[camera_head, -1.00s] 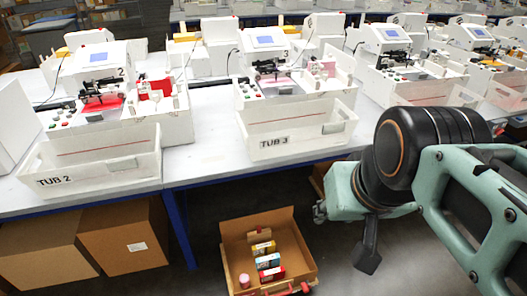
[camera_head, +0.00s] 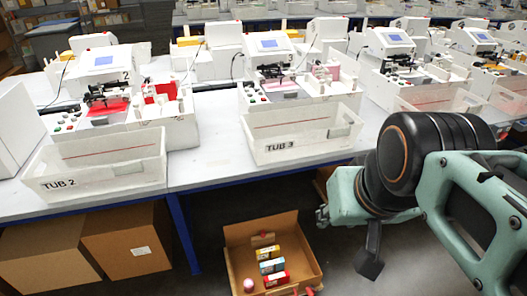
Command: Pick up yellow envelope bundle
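A small yellow-sided bundle (camera_head: 263,253), which looks like the yellow envelope bundle, lies in an open cardboard box (camera_head: 235,248) on the floor below the table. It is the rearmost of a short row, with a blue one (camera_head: 271,266) and a red one (camera_head: 276,279) in front of it. My gripper (camera_head: 323,214) is at the end of my teal and black arm, above and to the right of the box and apart from the bundle. Its fingers are small and mostly hidden by the wrist, so their opening is unclear.
A white table (camera_head: 215,158) with plotter machines stands behind. Tub 2 (camera_head: 100,172) and tub 3 (camera_head: 300,137) sit at its front edge. A blue table leg (camera_head: 184,232) and closed cartons (camera_head: 125,240) are left of the open box. A pink cylinder (camera_head: 248,285) is also in the box.

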